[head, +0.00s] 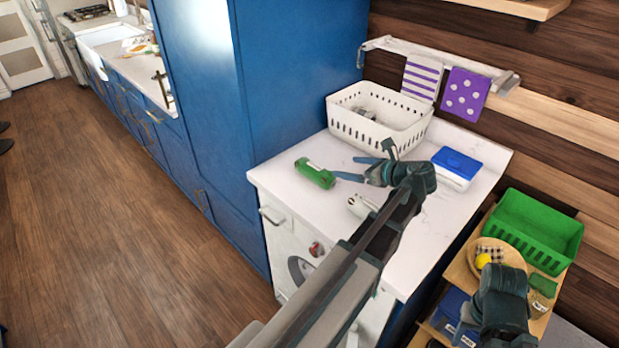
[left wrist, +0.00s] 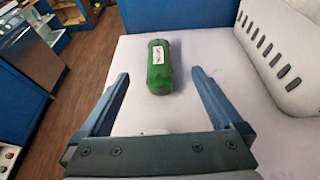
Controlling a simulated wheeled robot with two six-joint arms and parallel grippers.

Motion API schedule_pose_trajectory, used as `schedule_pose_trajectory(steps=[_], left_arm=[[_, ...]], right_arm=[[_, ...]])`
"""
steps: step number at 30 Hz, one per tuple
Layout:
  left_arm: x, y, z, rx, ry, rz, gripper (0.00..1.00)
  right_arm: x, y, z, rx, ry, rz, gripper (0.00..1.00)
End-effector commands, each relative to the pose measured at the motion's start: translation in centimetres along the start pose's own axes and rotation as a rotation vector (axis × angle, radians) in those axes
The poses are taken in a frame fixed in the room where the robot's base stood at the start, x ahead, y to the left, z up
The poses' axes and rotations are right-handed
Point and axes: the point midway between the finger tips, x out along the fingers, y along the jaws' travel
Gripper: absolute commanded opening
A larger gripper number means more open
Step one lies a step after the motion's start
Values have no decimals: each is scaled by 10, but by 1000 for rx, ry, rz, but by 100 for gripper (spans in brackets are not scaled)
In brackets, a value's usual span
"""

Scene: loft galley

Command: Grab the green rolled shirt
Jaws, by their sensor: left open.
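The green rolled shirt (head: 315,173) lies on the white countertop (head: 290,210) near its left edge, with a pale label on it. In the left wrist view the green roll (left wrist: 158,65) lies just beyond the fingertips, lined up between them. My left gripper (head: 350,168) is open and empty, to the right of the roll in the head view, its fingers pointing toward it. The fingers (left wrist: 158,77) show apart in the left wrist view, with the roll not between them. My right arm's dark end (head: 500,300) is at the lower right; its fingers cannot be made out.
A white perforated basket (head: 378,140) stands at the back of the counter. A blue and white box (head: 456,166) is to the right. A white object (head: 360,206) lies near the front, partly behind my arm. A tall blue cabinet (head: 265,80) borders the left. A green basket (head: 538,232) sits on the right shelf.

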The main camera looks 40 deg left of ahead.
Motion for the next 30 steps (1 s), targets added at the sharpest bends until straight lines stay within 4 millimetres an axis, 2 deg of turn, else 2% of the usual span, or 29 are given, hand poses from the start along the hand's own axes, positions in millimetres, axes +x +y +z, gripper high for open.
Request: schedule_pose_trajectory(steps=[1,9,17,27,30], left_arm=[[5,0,-11,0,0,0,100],[13,0,-32,-1,1,0,100],[18,0,-33,-2,1,1,100],[78,0,-35,-3,1,3,100],[90,0,-34,-2,1,3,100]], right_arm=[[12,-1,-1,0,0,0,50],[35,-3,-2,0,0,0,50],[37,-4,-2,0,0,0,50],[62,-6,-4,0,0,0,50],[66,-6,-4,0,0,0,50]])
